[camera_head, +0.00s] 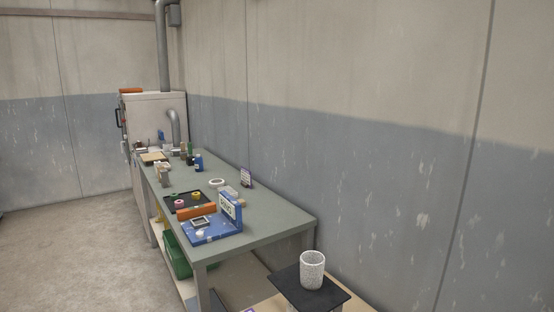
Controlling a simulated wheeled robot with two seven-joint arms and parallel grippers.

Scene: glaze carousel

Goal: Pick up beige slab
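A flat beige piece (153,156) lies near the far end of the long grey-green table (265,222), close to the kiln-like cabinet. It looks like the beige slab, but it is small and I cannot be sure. A smaller beige block (164,170) stands just in front of it. Neither of my grippers shows in the head view, and nothing is seen touching the slab.
The table carries a black tray (179,205) with small rings, an orange block (197,212), a blue stand (213,232) and a blue bottle (198,163). A white speckled cup (312,272) stands on a dark slab (291,287) in front. Floor (75,240) at left is clear.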

